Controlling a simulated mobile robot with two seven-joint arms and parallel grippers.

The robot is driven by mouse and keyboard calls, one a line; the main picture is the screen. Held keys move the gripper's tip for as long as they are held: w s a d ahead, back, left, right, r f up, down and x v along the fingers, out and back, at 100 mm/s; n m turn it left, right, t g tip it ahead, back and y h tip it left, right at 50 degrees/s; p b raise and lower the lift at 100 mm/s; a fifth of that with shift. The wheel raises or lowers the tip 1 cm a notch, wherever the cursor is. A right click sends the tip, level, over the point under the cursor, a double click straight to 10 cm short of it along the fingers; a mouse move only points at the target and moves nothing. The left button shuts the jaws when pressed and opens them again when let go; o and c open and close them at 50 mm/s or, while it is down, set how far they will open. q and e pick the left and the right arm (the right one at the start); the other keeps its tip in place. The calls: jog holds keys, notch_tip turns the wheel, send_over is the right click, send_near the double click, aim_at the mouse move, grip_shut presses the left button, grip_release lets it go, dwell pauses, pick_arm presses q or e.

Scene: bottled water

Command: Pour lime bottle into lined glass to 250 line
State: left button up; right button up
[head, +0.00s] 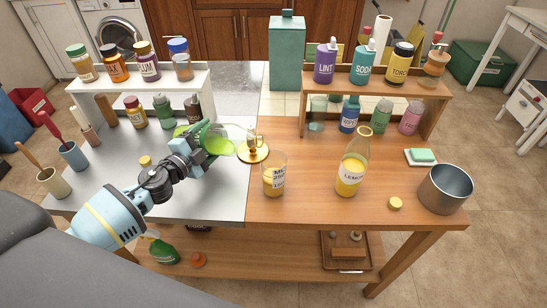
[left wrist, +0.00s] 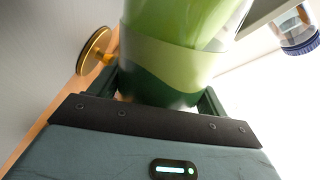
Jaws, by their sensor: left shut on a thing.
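My left gripper (head: 205,143) is shut on the lime bottle (head: 222,147), a clear bottle with green liquid, held above the table and tilted to the right. In the left wrist view the lime bottle (left wrist: 175,55) fills the space between the fingers of my left gripper (left wrist: 165,95), with a green band around it. The lined glass (head: 274,179) stands upright on the wooden part of the table, right of and nearer than the bottle. It holds yellow-orange liquid low down, behind a printed label. The bottle is apart from the glass. My right gripper is not in view.
A brass candle holder (head: 253,152) stands close to the held bottle, behind the glass. An open lemon bottle (head: 352,174), a yellow cap (head: 395,203) and a metal pot (head: 446,188) are to the right. Shelves with several bottles stand behind. The wood front of the glass is clear.

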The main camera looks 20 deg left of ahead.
aim_at(202, 131)
pick_arm(q)
jog(key=shift+a+r+m, duration=0.1)
jog(key=shift+a+m, duration=0.1)
jog(key=shift+m, duration=0.2)
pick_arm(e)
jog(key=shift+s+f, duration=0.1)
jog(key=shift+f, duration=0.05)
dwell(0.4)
pick_arm(q)
jog(key=shift+r+p, duration=0.35)
jog(key=shift+r, duration=0.1)
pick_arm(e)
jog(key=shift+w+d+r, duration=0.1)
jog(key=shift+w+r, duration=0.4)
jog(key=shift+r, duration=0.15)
pick_arm(q)
jog(key=shift+d+r+m, duration=0.1)
jog(key=shift+r+m, duration=0.05)
jog(key=shift+m, duration=0.15)
jog(key=shift+r+p, duration=0.35)
jog(key=shift+p, duration=0.1)
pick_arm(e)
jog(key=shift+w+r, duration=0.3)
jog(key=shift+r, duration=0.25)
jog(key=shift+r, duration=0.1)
